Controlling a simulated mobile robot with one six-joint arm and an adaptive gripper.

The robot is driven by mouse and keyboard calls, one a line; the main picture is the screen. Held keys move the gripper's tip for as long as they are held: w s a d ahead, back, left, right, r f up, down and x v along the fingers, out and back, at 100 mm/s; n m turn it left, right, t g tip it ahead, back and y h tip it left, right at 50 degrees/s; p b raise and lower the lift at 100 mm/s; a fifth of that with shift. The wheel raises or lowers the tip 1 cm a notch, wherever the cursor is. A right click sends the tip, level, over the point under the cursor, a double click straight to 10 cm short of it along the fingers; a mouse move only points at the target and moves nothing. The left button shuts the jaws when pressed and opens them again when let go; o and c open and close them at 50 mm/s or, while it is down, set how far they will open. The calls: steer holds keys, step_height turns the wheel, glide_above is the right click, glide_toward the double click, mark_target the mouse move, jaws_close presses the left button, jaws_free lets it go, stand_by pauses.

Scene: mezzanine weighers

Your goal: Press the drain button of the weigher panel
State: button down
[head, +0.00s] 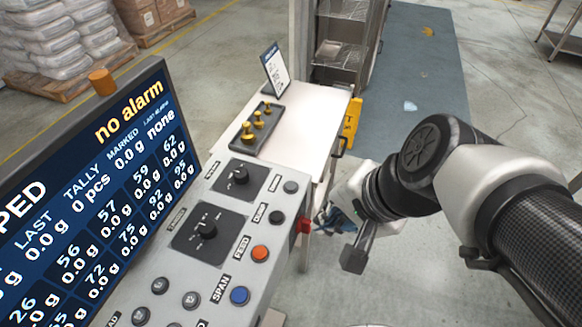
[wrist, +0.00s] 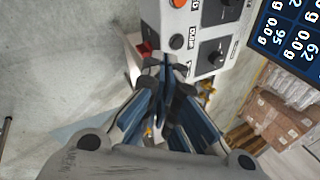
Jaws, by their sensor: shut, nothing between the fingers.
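The weigher panel (head: 225,218) is a light grey sloped console beside a dark screen. Its right column has a grey button (head: 290,187), a black button (head: 277,217) labelled DUMP, an orange button (head: 260,253) labelled FEED and a blue button (head: 239,296) labelled SPAN. The label beside the grey button is too small to read; I cannot tell which button is drain. My gripper (head: 335,220) is right of the panel, apart from it and partly hidden by my wrist.
A red knob (head: 303,225) sticks out from the panel's right side. Beyond the panel, a white table (head: 300,130) holds a dark tray (head: 244,137) with brass weights and a sign (head: 275,70). A yellow floor sign (head: 351,123) stands near the table. Floor to the right is open.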

steer(key=w+a+r+m+y+p, duration=0.25)
steer(key=w+a+m, duration=0.35)
steer(key=w+m, duration=0.3)
steer(key=m+t+p, duration=0.3)
steer(key=m+p, duration=0.1)
steer(key=m, duration=1.5)
glide_above(294, 184)
step_height(294, 184, down, 7)
steer(key=shift+r, duration=0.15)
step_height(294, 184, down, 9)
steer(key=b, duration=0.8)
steer(key=shift+r+b, duration=0.1)
steer(key=shift+b, duration=0.25)
steer(key=shift+f+b, duration=0.35)
steer(key=shift+f, duration=0.1)
